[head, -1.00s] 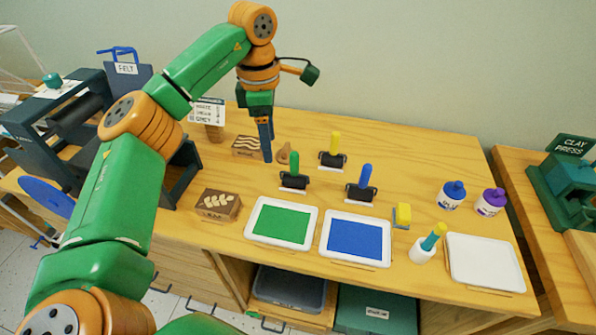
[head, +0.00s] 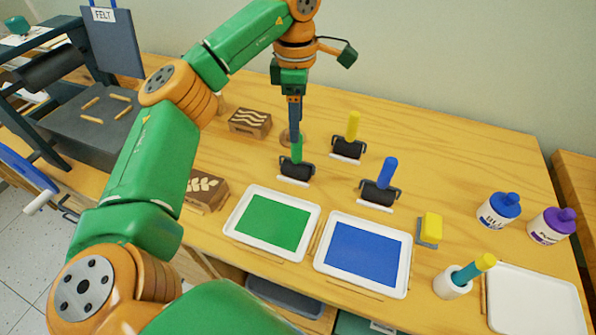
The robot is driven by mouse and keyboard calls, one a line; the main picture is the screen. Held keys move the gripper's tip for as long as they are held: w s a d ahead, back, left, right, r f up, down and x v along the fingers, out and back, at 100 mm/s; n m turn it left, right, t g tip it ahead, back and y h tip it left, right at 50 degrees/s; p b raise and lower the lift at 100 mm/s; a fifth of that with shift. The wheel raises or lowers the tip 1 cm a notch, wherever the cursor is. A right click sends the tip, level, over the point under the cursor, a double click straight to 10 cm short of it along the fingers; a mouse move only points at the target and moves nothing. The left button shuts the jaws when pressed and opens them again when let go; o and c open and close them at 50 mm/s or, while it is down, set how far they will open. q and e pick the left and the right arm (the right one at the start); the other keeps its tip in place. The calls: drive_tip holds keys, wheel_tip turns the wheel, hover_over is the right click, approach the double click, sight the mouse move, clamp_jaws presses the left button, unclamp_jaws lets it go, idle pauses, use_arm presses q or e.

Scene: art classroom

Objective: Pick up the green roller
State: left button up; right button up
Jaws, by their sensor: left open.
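The green roller (head: 296,167) stands on the wooden table behind the green paint tray, its green handle upright and its black roller body at the bottom. My left gripper (head: 296,138) points straight down right at the top of the green handle, and its fingers overlap the handle in the head view. I cannot tell whether the fingers are around the handle or just behind it. The left gripper is open. My right gripper is not in view.
The yellow roller (head: 349,140) and blue roller (head: 381,183) stand to the right. The green tray (head: 237,222) and blue tray (head: 404,266) lie in front. Carved blocks (head: 250,122) lie to the left. Paint bottles (head: 499,212) stand at the right.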

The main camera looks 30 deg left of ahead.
sight(297, 148)
use_arm(q)
drive_tip(key=f, duration=0.7)
drive_tip(key=shift+s+d, duration=0.15)
drive_tip(key=shift+s, duration=0.1)
clamp_jaws()
